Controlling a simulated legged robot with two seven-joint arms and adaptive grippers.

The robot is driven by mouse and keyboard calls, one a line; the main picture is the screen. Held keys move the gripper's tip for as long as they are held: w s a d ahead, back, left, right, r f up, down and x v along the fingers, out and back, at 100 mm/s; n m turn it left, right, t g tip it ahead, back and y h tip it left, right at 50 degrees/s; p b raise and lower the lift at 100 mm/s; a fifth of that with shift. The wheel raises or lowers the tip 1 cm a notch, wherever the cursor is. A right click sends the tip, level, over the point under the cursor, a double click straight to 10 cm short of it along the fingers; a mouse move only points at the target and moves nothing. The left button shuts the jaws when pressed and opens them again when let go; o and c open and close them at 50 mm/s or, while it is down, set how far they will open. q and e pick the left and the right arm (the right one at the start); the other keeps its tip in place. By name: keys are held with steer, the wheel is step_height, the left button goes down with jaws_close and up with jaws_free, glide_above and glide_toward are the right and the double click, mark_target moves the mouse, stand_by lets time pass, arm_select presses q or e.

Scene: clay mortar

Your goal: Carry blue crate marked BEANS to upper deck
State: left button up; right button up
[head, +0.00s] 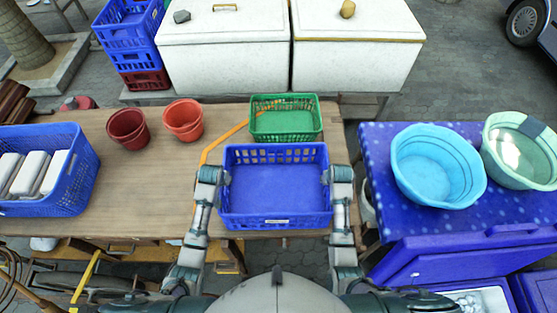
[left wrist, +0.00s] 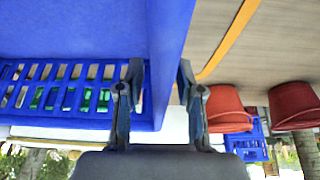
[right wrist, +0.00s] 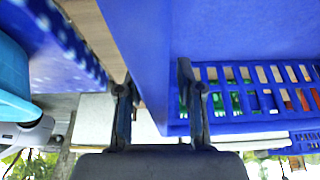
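The blue crate (head: 275,190) is open-topped and empty, at the table's front edge, directly before me. A small pale label sits on its near wall; its writing is too small to read. My left gripper (head: 212,178) is at its left wall. In the left wrist view the fingers (left wrist: 160,75) stand apart, one on each side of the wall (left wrist: 172,75). My right gripper (head: 341,177) is at its right wall. In the right wrist view its fingers (right wrist: 155,75) also straddle the wall (right wrist: 150,60) with gaps showing. I cannot make out which surface is the upper deck.
A green basket (head: 285,123) stands just behind the crate. Red pots (head: 128,129) and a blue crate with white blocks (head: 75,185) are left on the wooden table (head: 150,180). White lidded boxes (head: 225,62) stand behind. Basins (head: 437,170) sit on the blue table at right.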

arm_select(q)
steer(key=shift+r, duration=0.1)
arm_select(e)
steer(key=shift+d, duration=0.1)
arm_select(q)
steer(key=v, duration=1.1)
steer(key=shift+s, duration=0.1)
steer(key=shift+s+r, duration=0.1)
steer(key=shift+r, duration=0.15)
arm_select(e)
steer(key=v, duration=1.1)
steer(key=shift+s+r, duration=0.1)
steer(key=shift+r, duration=0.3)
